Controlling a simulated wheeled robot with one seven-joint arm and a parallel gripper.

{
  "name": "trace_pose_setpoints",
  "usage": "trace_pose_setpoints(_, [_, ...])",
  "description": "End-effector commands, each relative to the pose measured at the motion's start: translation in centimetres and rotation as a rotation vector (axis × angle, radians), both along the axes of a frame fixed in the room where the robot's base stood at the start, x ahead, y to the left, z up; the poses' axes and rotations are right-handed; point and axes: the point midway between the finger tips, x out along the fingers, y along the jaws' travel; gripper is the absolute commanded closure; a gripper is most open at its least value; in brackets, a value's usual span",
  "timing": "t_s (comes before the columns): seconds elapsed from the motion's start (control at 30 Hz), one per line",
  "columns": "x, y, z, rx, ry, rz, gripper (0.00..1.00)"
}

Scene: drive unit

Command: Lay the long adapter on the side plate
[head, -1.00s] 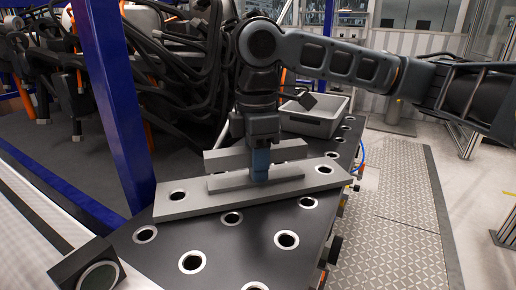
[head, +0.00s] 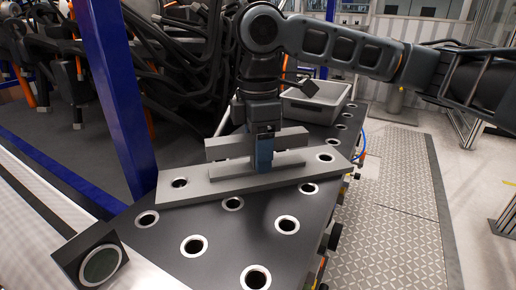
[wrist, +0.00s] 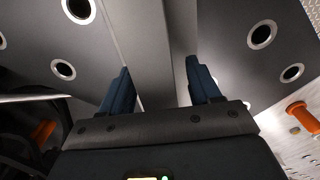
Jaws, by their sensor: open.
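The long adapter, a grey bar (head: 225,170), lies flat on the grey side plate (head: 295,178). The side plate is a long flat piece with a round hole near each end, lying across the dark table. My gripper (head: 263,154) is open and low at the middle of the adapter. Its near blue finger overlaps the bar in the head view and hides part of it. In the wrist view, the two fingers of my gripper (wrist: 164,88) stand apart with long grey strips between them. Whether they touch the bar cannot be told.
A second grey bar (head: 228,147) stands just behind the plate. A grey bin (head: 315,103) is at the table's far end. A block with a round opening (head: 100,262) sits at the near left. A blue post (head: 113,95) rises at left.

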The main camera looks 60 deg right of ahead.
Motion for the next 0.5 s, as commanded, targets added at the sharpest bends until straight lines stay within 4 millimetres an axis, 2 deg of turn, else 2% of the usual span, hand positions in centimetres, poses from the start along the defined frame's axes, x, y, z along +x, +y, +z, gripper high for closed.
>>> trace_pose_setpoints(0.17, [0.1, -0.1, 1.8, -0.003, -0.002, 0.000, 0.38])
trace_pose_setpoints(0.5, [0.1, 0.0, 8.7, -0.001, -0.001, 0.000, 0.38])
